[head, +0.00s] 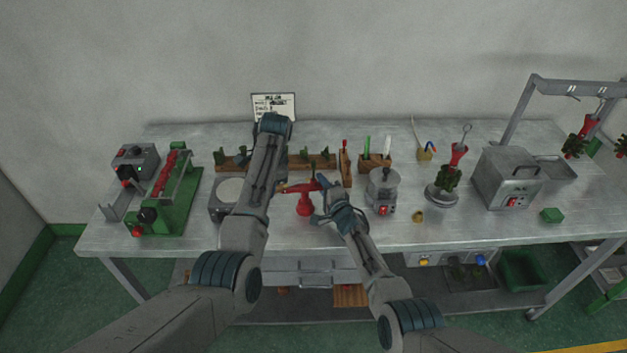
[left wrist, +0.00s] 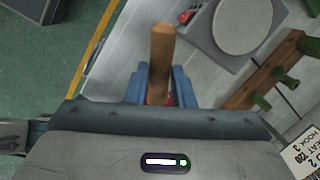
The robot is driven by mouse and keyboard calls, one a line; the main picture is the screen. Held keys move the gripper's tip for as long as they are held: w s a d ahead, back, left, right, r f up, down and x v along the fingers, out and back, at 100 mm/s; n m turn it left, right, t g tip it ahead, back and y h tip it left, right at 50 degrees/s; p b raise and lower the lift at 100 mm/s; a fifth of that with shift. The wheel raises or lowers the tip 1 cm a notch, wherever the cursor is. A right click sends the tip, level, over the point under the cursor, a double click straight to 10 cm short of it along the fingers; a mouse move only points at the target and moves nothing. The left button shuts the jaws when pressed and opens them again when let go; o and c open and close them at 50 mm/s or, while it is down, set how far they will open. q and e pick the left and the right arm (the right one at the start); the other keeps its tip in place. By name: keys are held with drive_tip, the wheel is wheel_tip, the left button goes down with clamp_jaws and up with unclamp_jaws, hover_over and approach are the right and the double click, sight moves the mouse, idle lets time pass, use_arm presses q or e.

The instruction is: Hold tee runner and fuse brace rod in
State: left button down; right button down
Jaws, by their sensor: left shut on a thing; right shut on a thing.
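The red tee runner (head: 304,205) is at the middle of the bench, with a wider round base and a narrow red bar (head: 300,187) at its top. My right gripper (head: 321,202) is beside it on the right and is shut on it; the exact contact is hard to see. In the left wrist view my left gripper (left wrist: 158,88) is shut on a brown-handled tool (left wrist: 162,50), with a bit of red showing between the fingers. In the head view my left arm hides the left gripper. I cannot make out the brace rod separately.
A wooden rack (head: 232,163) with green pieces stands behind. A grey plate unit (head: 222,210) is left of my left arm, a green clamp machine (head: 175,205) further left. A grey pot (head: 383,190) and a metal box (head: 508,178) stand to the right.

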use_arm(q)
drive_tip(key=shift+w+d+f, duration=0.1)
drive_tip(key=shift+w+d, duration=0.2)
drive_tip(key=shift+d, duration=0.2)
idle(2.0)
drive_tip(key=shift+a, duration=0.1)
idle(0.3)
drive_tip(key=shift+s+a+r, duration=0.55)
drive_tip(key=shift+a+r, duration=0.1)
drive_tip(key=shift+a, duration=0.2)
drive_tip(key=shift+s+a+r, duration=0.5)
drive_tip(key=shift+a+r, duration=0.15)
drive_tip(key=shift+a, duration=0.15)
drive_tip(key=shift+r, duration=0.1)
drive_tip(key=shift+r, duration=1.9)
use_arm(e)
drive_tip(key=c, duration=1.1)
unclamp_jaws()
drive_tip(key=v, duration=1.2)
drive_tip(key=shift+f, duration=0.1)
